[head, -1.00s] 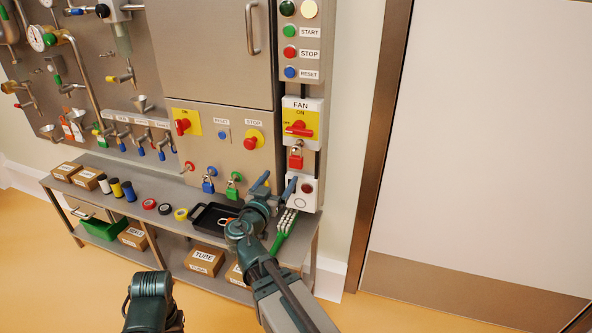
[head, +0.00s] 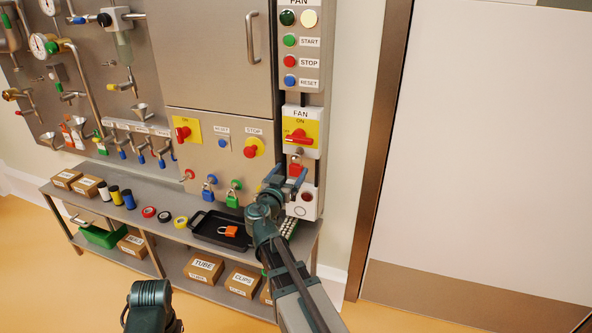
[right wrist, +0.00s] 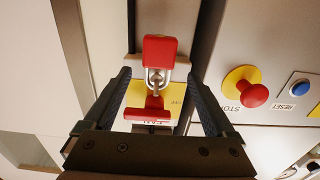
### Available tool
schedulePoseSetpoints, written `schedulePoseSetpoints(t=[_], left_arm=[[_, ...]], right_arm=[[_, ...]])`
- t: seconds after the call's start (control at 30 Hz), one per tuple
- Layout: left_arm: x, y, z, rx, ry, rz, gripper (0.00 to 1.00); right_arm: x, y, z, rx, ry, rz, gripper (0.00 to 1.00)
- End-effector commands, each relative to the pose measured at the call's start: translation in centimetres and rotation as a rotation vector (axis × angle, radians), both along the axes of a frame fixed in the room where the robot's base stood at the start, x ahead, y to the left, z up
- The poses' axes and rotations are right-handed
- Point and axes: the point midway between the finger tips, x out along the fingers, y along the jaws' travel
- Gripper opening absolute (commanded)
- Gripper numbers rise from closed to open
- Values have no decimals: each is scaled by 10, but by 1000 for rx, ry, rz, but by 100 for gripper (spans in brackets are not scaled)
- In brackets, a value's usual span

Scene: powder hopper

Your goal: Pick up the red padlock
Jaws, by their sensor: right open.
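The red padlock (head: 294,170) hangs below the red handle of the FAN switch (head: 300,136) on the narrow panel. My right gripper (head: 286,178) is open in front of it and partly hides it in the head view. In the right wrist view, which is upside down, the red padlock (right wrist: 160,50) shows whole with its metal shackle. It lies just past the tips of the open fingers (right wrist: 158,76), near the middle of the gap, and nothing is held. The red switch handle (right wrist: 148,110) shows between the fingers. My left gripper is not in view.
Blue (head: 208,190) and green (head: 233,195) padlocks hang on the cabinet front to the left. An orange padlock (head: 229,231) lies in a black tray (head: 207,231) on the bench. A small white box (head: 304,204) is below the red padlock. The white door is at right.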

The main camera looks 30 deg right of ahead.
Motion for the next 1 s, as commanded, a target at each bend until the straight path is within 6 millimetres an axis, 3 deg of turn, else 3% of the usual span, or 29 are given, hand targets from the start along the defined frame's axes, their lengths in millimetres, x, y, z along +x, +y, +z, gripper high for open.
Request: schedulePoseSetpoints(t=[0.3, 0.57, 1.0], left_arm=[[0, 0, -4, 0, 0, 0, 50], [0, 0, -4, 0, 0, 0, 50], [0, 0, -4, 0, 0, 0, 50]], right_arm=[[27, -35, -4, 0, 0, -1, 90], [29, -38, -4, 0, 0, 1, 90], [29, -38, -4, 0, 0, 1, 13]])
